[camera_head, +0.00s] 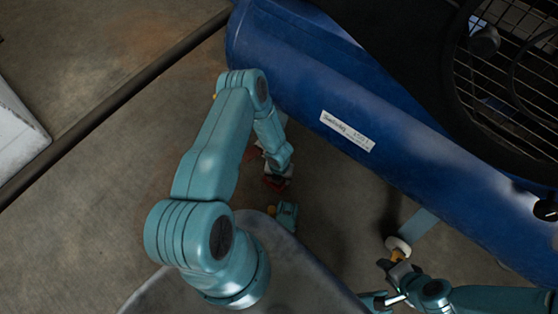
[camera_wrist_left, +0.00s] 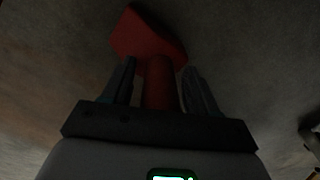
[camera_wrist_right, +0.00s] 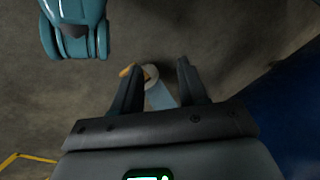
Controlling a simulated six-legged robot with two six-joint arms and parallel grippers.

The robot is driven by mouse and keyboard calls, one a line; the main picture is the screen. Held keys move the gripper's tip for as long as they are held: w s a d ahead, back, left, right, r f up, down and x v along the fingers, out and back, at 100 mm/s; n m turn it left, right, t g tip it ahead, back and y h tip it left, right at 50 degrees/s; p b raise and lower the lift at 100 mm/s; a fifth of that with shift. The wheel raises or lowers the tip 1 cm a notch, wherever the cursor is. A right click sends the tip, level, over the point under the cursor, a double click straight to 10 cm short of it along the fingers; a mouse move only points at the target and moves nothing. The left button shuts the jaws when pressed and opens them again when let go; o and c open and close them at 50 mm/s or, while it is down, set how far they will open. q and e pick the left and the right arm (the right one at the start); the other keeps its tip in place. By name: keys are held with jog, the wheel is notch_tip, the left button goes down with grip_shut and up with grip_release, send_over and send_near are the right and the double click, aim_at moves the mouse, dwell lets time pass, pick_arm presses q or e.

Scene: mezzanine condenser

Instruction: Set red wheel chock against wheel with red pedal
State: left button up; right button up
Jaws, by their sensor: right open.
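A red chock with a red handle (camera_wrist_left: 160,83) shows in the left wrist view. Its angular block (camera_wrist_left: 148,38) lies beyond my fingertips. My left gripper (camera_wrist_left: 160,65) has one finger on each side of the handle; whether they press on it is unclear in the dark. In the head view red parts (camera_head: 275,184) show low by my left gripper (camera_head: 284,168), partly hidden by my arm. I cannot tell chock from pedal there. A pale wheel (camera_head: 398,245) with an orange pedal (camera_head: 397,256) stands at lower right. My right gripper (camera_head: 390,268) is open and empty near it; the wheel also shows between its fingertips (camera_wrist_right: 151,74).
A large blue tank (camera_head: 300,85) with a white label crosses the upper right, with a black fan grille (camera_head: 515,70) above it. A dark pipe (camera_head: 110,105) runs along the floor at left, beside a white box (camera_head: 15,135). Bare floor lies between pipe and tank.

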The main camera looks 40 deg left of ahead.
pick_arm(q)
jog(key=shift+r+p, duration=0.35)
jog(key=shift+r, duration=0.05)
notch_tip(320, 180, up, 12)
jog(key=p, duration=0.4)
jog(key=shift+f+p, duration=0.25)
jog(key=shift+p, duration=0.1)
pick_arm(e)
jog(key=shift+g, duration=0.5)
jog(key=s+r, duration=0.1)
jog(key=r, duration=0.2)
jog(key=s+r, duration=0.1)
jog(key=r, duration=0.1)
jog(key=shift+s+a+r, duration=0.1)
jog(key=shift+s+a, duration=0.25)
jog(key=shift+a, duration=0.05)
